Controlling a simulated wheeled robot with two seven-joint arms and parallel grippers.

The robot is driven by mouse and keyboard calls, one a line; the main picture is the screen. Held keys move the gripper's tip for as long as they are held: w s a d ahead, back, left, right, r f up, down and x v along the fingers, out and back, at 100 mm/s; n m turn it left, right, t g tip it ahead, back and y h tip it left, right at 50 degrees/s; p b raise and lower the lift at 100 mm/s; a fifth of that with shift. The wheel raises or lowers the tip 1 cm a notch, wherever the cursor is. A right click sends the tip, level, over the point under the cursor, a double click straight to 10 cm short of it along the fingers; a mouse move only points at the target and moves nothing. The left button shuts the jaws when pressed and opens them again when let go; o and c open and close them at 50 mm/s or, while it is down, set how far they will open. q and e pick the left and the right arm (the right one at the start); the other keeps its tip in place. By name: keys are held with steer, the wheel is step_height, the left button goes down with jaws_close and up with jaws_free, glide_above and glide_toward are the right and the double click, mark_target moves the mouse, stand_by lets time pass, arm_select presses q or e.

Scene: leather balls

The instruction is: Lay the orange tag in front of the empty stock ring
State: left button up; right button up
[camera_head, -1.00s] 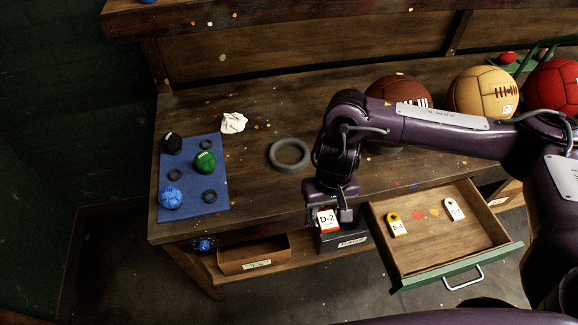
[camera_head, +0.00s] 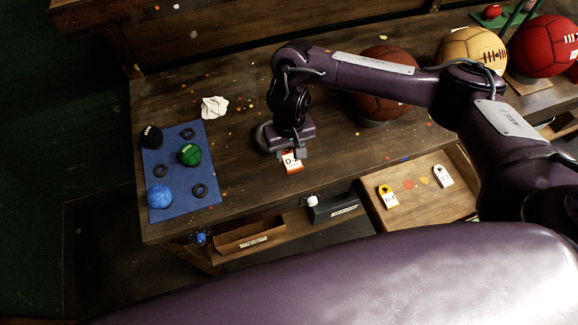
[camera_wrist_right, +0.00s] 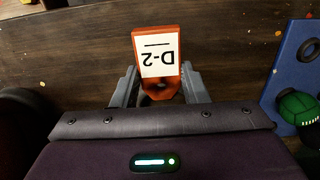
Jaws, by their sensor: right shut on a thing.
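The orange tag (camera_head: 291,167), with a white "D-2" label, is held by my right gripper (camera_head: 291,154) over the front part of the bench. In the right wrist view the tag (camera_wrist_right: 157,38) stands out between the two fingers (camera_wrist_right: 161,90), which are shut on its holed end. I cannot tell whether it touches the bench top. My left gripper is out of view.
A blue mat (camera_head: 178,209) with small balls and small rings lies at left; crumpled paper (camera_head: 214,107) is behind it. A brown ball (camera_head: 383,100) stands at right.

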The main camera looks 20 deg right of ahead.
mark_target(289, 154)
step_height(289, 154, down, 4)
steer(key=shift+r+b, duration=0.1)
steer(key=shift+b, duration=0.4)
step_height(289, 154, down, 4)
steer(key=shift+r+b, duration=0.1)
steer(key=shift+b, duration=0.95)
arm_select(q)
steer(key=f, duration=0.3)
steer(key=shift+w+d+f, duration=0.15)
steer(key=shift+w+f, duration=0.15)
arm_select(e)
steer(key=o, duration=0.8)
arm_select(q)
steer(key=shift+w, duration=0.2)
arm_select(e)
steer(key=shift+o, duration=0.8)
